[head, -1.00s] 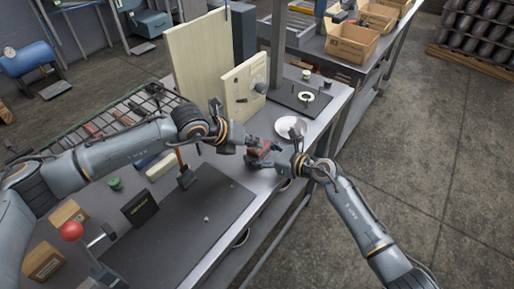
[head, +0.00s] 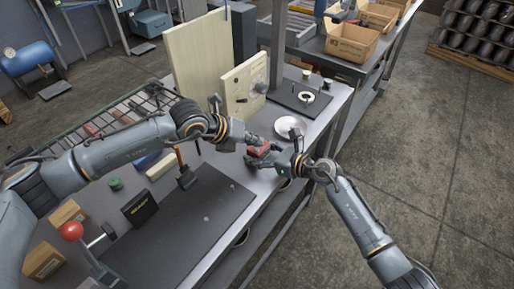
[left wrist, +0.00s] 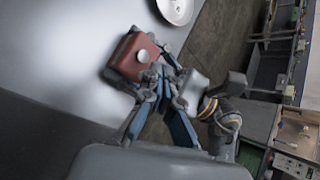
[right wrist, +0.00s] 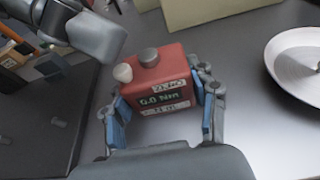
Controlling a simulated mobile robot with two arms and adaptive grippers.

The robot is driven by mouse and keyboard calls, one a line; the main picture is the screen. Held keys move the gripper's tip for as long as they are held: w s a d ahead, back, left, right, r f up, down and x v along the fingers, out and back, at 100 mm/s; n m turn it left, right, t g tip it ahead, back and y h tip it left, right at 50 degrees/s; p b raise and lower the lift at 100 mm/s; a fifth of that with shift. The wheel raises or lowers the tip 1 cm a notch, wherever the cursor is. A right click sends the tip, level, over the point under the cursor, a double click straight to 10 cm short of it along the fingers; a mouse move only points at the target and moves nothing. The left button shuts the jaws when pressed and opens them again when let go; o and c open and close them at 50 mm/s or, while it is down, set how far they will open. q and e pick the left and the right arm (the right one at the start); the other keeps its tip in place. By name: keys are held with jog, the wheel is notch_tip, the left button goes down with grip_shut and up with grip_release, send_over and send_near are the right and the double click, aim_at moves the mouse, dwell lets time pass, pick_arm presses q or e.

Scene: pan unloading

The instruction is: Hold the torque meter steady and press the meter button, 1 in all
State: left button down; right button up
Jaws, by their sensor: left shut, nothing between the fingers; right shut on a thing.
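The torque meter is a small red box (head: 262,149) with a 0.0 Nm display, seen in the right wrist view (right wrist: 165,85). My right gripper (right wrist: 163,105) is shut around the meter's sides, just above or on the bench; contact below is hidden. My left gripper (head: 256,140) is shut and empty close beside the meter. In the left wrist view its fingertips (left wrist: 160,84) overlap the meter's edge; touching is unclear.
A round metal dish (head: 290,127) lies on the bench behind the meter. A cream panel box (head: 243,86) stands further back. A dark mat (head: 185,230) covers the near bench, with a black block (head: 139,207) on it. The bench's right edge is close to the meter.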

pick_arm(q)
jog(key=shift+r, duration=0.35)
notch_tip(320, 180, up, 5)
jog(key=shift+f, duration=0.1)
dwell(0.5)
dwell(0.4)
pick_arm(e)
jog(key=o, duration=1.4)
jog(key=shift+d, duration=0.1)
